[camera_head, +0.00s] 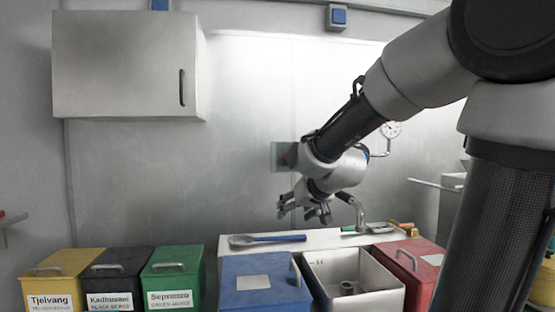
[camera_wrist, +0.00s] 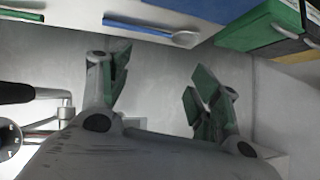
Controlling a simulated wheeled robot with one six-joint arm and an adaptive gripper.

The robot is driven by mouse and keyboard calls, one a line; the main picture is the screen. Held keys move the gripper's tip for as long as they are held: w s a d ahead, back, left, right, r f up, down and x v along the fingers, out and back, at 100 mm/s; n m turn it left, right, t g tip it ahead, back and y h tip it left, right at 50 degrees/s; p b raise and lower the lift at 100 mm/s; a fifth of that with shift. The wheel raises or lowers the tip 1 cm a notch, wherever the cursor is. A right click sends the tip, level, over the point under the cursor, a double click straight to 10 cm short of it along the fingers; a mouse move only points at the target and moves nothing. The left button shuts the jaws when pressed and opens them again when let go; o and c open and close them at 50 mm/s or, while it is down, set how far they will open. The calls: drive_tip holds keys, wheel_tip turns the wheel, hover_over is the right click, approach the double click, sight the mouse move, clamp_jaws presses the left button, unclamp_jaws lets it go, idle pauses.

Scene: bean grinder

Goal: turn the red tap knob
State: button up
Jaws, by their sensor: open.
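My gripper (camera_head: 304,211) is open and empty, hanging in front of the back wall above the counter. In the wrist view its two green-padded fingers (camera_wrist: 156,84) stand wide apart with nothing between them. In the wrist view, metal piping (camera_wrist: 50,124) and a dark cylinder (camera_wrist: 16,93) lie at the left edge, outside the fingers.
A counter (camera_head: 325,240) runs below, with a blue-handled spoon (camera_head: 270,239) on it. Blue (camera_head: 262,284), white (camera_head: 352,283) and red (camera_head: 412,262) bins stand in front. Yellow, black and green bins stand left. A gauge (camera_head: 391,129) is on the wall, beside my arm.

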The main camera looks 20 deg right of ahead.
drive_tip(key=w+d+r+m+t+h, duration=0.2)
drive_tip(key=w+d+r+t+h, duration=0.1)
drive_tip(key=w+r, duration=0.25)
drive_tip(key=w+d+r+m+t+h, duration=0.25)
drive_tip(key=w+r+t, duration=0.2)
drive_tip(key=r, duration=0.25)
drive_tip(key=shift+n+g+y, duration=0.25)
drive_tip(key=shift+n+g, duration=0.1)
drive_tip(key=shift+n, duration=0.1)
drive_tip(key=x, duration=0.7)
drive_tip(key=shift+w+d, duration=0.1)
drive_tip(key=shift+d, duration=0.2)
drive_tip(key=c, duration=1)
